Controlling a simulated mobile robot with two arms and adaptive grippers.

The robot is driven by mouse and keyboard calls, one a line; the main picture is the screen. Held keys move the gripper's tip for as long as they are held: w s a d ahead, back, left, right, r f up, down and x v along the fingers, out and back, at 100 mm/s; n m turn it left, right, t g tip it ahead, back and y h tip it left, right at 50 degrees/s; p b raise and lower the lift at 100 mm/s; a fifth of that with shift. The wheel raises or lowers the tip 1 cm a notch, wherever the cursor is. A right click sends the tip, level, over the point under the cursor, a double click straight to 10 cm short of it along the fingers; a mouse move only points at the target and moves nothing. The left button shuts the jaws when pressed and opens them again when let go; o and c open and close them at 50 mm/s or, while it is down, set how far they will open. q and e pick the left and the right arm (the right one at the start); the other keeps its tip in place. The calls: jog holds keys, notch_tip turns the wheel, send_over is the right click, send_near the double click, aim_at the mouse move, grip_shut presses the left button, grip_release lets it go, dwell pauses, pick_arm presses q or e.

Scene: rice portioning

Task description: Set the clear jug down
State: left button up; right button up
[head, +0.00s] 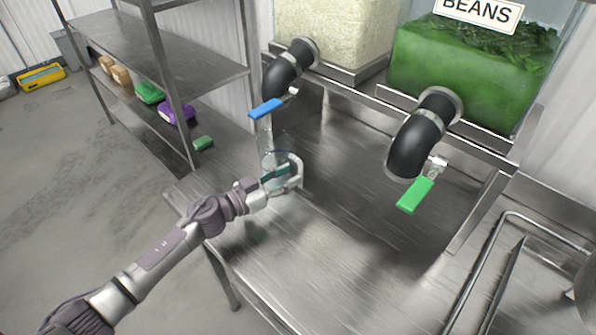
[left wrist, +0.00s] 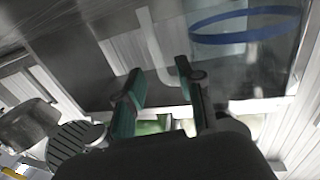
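The clear jug (head: 268,150) is see-through and hard to make out in the head view. It is at the left part of the steel counter, below the blue-handled tap. Its pale handle (head: 299,166) curves around my left gripper (head: 279,180). In the left wrist view, the jug's blue ring (left wrist: 245,25) shows at the upper right. The green-padded fingers of my left gripper (left wrist: 166,85) are on either side of the pale handle and look closed on it. I cannot tell whether the jug's base touches the counter. My right gripper is not in view.
A black spout with a blue lever (head: 265,109) hangs above the jug. A second spout with a green lever (head: 415,195) is to the right, under the green beans container (head: 470,75). The front of the steel counter (head: 330,270) is bare. A shelf rack (head: 165,70) stands at left.

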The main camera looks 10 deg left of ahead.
pick_arm(q)
jog(key=b+v, duration=0.1)
jog(key=v, duration=0.7)
